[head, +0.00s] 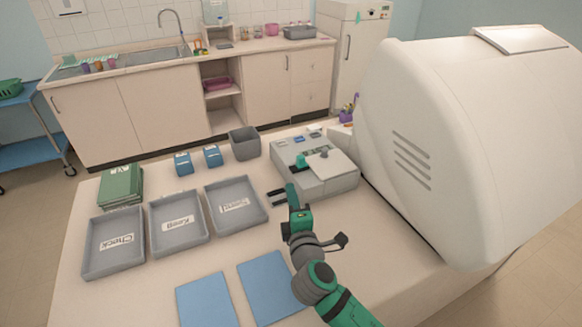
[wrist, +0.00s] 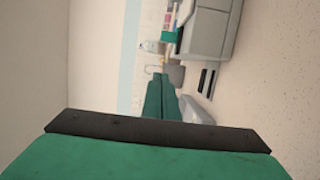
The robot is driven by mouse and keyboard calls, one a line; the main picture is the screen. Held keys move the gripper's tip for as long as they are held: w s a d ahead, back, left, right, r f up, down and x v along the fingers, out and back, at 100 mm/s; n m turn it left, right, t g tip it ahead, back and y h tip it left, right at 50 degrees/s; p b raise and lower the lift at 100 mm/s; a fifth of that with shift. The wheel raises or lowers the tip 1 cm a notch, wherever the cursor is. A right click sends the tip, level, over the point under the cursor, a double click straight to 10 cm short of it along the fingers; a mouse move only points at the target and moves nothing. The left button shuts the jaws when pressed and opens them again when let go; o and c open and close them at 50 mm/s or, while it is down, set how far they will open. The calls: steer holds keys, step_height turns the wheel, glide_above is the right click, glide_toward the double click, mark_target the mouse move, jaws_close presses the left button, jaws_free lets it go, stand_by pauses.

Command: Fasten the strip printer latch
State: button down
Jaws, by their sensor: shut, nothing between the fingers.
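The strip printer (head: 330,182) is a low grey box on the table in the head view, left of the big white hood. On its top are a pale plate (head: 334,167) with a small round grey knob and a small teal part (head: 301,160) at the left. I cannot tell which part is the latch or how it sits. My gripper (head: 291,188) is shut and empty, just in front and left of the printer, apart from the latch area. In the wrist view its green fingers (wrist: 161,80) lie together, with a grey body, likely the printer (wrist: 208,38), beyond.
Grey trays labelled Check (head: 113,266), Keep (head: 180,246) and a third (head: 258,213) stand left. A grey bin (head: 244,148) stands behind; the white hood (head: 460,150) blocks the right. Blue mats (head: 206,300) lie in front.

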mark_target(302, 161)
steer(key=shift+a, duration=0.3)
steer(key=w, duration=1.1)
steer(key=shift+a, duration=0.15)
steer(key=shift+w+d, duration=0.3)
steer(key=shift+d, duration=0.25)
